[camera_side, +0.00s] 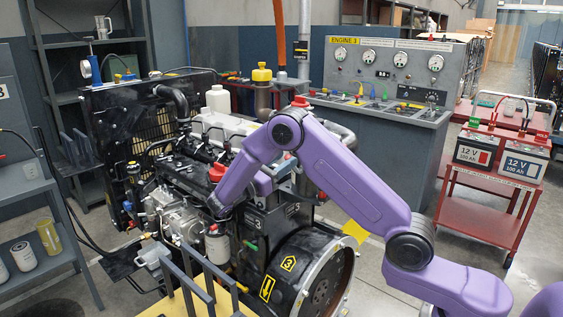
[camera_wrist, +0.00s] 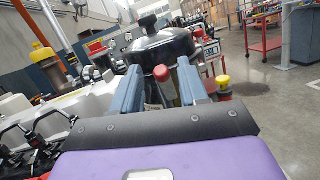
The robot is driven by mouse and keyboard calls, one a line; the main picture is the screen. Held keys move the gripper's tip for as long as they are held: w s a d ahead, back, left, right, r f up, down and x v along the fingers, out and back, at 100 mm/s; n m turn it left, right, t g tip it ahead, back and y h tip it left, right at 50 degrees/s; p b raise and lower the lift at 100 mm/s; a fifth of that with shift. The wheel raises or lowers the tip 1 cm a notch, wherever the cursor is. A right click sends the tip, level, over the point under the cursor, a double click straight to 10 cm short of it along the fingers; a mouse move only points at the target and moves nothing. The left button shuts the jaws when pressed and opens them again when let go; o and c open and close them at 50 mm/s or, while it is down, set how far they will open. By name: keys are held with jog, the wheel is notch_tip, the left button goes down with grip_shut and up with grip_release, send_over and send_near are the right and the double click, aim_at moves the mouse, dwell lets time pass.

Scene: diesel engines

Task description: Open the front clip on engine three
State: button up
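Engine three (camera_side: 185,180) stands at the left centre in the side view, with yellow labels marked 3 on its flywheel end. My purple arm reaches over it from the right. In the wrist view my gripper (camera_wrist: 159,85) has two blue-grey fingers spread apart. A small upright piece with a red rounded top (camera_wrist: 162,74) shows between the fingers, with no clear contact. Behind it is a glossy black round housing (camera_wrist: 158,45) with a knob on top. I cannot tell for certain which part is the front clip.
A yellow-capped part (camera_wrist: 223,84) is close outside the right finger. A white engine cover (camera_wrist: 75,105) is at the left. The ENGINE 3 gauge panel (camera_side: 385,62) stands behind the engine. A red cart with batteries (camera_side: 490,190) is at the right, with open floor around it.

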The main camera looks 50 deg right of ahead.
jog(key=v, duration=1.2)
dwell(0.7)
jog(key=shift+s, duration=0.1)
